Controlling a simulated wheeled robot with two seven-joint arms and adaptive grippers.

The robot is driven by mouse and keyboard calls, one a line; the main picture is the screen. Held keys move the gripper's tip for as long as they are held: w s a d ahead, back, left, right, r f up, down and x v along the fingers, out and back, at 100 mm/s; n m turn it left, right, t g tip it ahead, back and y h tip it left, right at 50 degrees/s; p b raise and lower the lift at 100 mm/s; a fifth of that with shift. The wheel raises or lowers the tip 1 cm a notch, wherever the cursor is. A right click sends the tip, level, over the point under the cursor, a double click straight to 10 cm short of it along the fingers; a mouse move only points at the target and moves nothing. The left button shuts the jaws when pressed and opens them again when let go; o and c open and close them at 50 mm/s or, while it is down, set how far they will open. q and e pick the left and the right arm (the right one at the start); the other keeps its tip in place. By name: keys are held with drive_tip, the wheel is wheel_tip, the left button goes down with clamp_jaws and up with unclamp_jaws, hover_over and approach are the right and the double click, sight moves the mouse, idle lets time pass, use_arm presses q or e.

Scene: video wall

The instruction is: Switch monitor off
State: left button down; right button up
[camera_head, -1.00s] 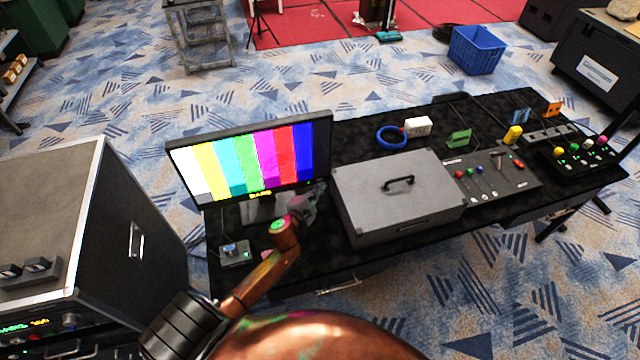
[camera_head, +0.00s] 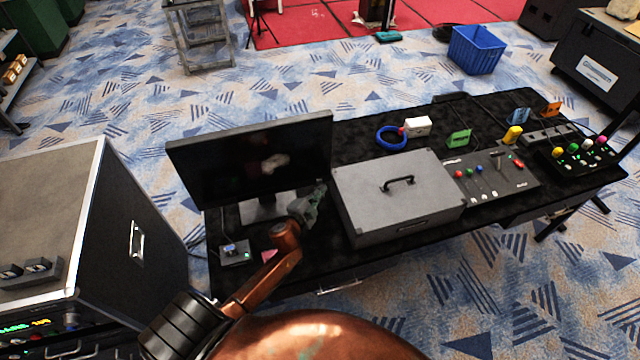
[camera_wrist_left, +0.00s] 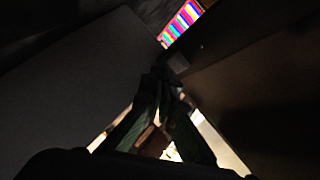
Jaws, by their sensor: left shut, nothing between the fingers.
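The monitor (camera_head: 240,165) stands on the black table with its screen dark, showing only faint reflections. My left gripper (camera_head: 317,196) is shut and empty at the monitor's lower right corner, between it and the grey case. I cannot tell whether it touches the monitor. In the left wrist view the closed fingertips (camera_wrist_left: 166,80) are between dark surfaces. A patch of bright coloured bars (camera_wrist_left: 182,22) shows beyond them; I cannot tell what carries it. Any button is hidden or too dark to make out. My right gripper is not in view.
The grey case (camera_head: 398,190) with a black handle stands close right of my left gripper. A small switch box (camera_head: 235,252) and a pink note lie in front of the monitor. Control panels (camera_head: 490,177) fill the table's right side. A large black rack case (camera_head: 140,235) stands at left.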

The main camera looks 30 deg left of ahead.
use_arm(q)
drive_tip(key=s+d, duration=0.4)
drive_tip(key=shift+d+p, duration=0.3)
drive_tip(key=shift+p, duration=0.05)
